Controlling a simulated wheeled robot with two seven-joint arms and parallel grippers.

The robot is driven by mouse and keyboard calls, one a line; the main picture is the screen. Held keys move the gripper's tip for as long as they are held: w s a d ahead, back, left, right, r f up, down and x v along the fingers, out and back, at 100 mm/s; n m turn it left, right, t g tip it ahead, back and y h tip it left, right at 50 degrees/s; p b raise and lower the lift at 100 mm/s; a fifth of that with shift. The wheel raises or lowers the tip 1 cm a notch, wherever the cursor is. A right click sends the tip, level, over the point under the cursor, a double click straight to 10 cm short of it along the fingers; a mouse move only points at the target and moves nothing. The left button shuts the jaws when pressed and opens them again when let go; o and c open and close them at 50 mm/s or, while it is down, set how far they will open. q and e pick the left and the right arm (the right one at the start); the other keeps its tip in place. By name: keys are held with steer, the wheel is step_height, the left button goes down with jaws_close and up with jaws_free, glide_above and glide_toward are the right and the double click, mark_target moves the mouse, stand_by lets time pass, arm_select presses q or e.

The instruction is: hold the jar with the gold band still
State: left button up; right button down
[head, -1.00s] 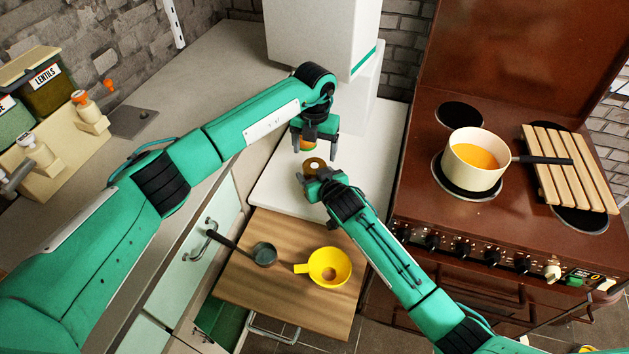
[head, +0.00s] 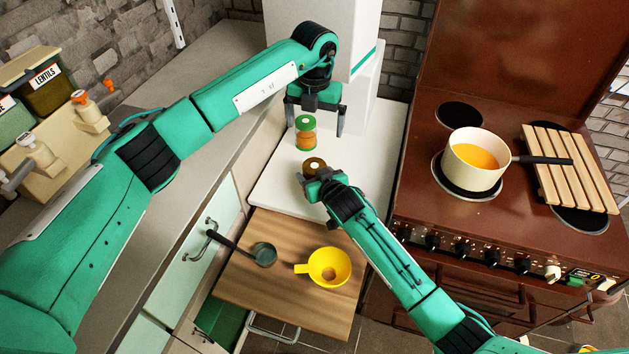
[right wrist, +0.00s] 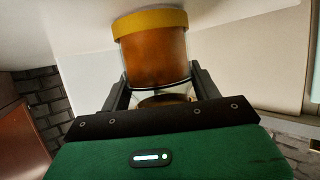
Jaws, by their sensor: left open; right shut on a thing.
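The jar with the gold band (right wrist: 155,60) fills the upper middle of the right wrist view, with amber-brown contents and the band at the end away from my gripper. In the head view only its brown round top (head: 314,165) shows clearly. My right gripper (head: 320,182) is shut on this jar, with a finger on either side (right wrist: 160,92) in the right wrist view. A second jar (head: 305,133) with a green lid and orange contents stands upright just behind it. My left gripper (head: 315,125) is open and empty, above and around the level of the green lid.
The white worktop (head: 375,150) is clear to the right. A pulled-out wooden board (head: 310,308) in front holds a yellow funnel (head: 330,267) and a dark ladle (head: 263,253). A brown stove (head: 420,200) with a pot of orange liquid (head: 475,165) stands at right.

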arm_select(q)
steer(key=shift+r, duration=1.65)
arm_select(e)
steer(key=shift+c, duration=1.3)
jaws_free()
arm_select(q)
steer(key=shift+f+b, duration=0.4)
arm_select(e)
steer(key=v, duration=1.3)
steer(key=shift+s+d, duration=0.2)
steer(key=shift+s, duration=0.2)
